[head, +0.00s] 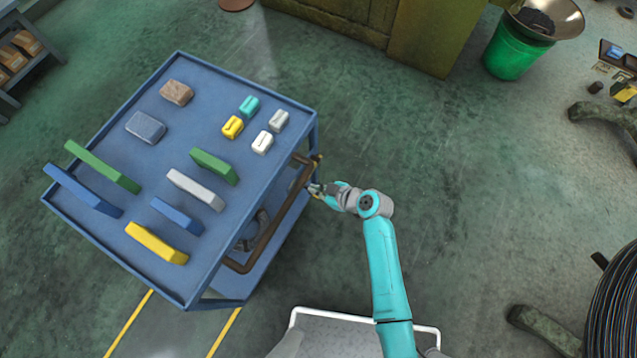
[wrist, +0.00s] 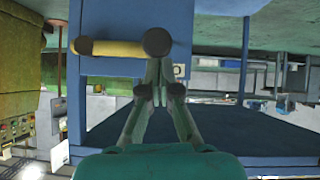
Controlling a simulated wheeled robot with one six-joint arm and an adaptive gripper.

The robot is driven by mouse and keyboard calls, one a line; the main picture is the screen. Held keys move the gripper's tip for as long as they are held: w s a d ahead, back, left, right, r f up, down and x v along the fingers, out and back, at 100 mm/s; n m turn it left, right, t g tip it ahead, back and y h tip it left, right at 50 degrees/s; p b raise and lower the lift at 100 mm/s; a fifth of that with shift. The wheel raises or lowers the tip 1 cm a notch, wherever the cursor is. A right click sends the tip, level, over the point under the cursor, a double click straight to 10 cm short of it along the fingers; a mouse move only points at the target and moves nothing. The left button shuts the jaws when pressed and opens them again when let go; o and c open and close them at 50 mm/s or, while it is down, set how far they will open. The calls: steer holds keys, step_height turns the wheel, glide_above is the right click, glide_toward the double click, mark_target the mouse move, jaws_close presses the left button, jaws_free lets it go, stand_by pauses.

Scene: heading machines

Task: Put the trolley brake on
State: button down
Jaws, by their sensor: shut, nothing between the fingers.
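The blue trolley (head: 245,195) stands left of my arm, with a brown handle bar (head: 272,230) along its right side. My gripper (head: 316,190) is at that side, near the far end of the bar, shut and empty. In the wrist view, a yellow lever-like bar with dark round ends (wrist: 120,48) lies across the blue trolley frame (wrist: 120,14). The tips of my gripper (wrist: 159,68) are just by its right-hand dark end. I cannot tell whether they touch it. Which setting the brake is in does not show clearly.
Several coloured blocks and bars lie on the trolley top, including a yellow bar (head: 156,243). A green bucket (head: 513,50) with a funnel-like pan stands at the back right. A cable coil (head: 615,305) is at the right edge.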

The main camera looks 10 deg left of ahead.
steer(key=shift+s+f, duration=0.1)
steer(key=shift+f, duration=0.3)
steer(key=shift+s+f, duration=0.2)
steer(key=shift+s, duration=0.05)
steer(key=v, duration=1.2)
steer(key=shift+w+r, duration=0.3)
steer(key=shift+r, duration=0.05)
steer(key=s+d+m+t+h, duration=0.6)
steer(key=s+d+m, duration=0.45)
steer(key=s, duration=0.55)
steer(key=s+d+r+m+t+h, duration=0.1)
steer(key=s+d+r+m+t, duration=0.1)
steer(key=s+r, duration=0.4)
steer(key=s+d+r+m+t+h, duration=0.2)
steer(key=s+r, duration=0.5)
steer(key=r, duration=0.8)
steer(key=shift+d+r+t+h, duration=0.2)
steer(key=shift+d+t+h, duration=0.1)
steer(key=shift+d, duration=0.6)
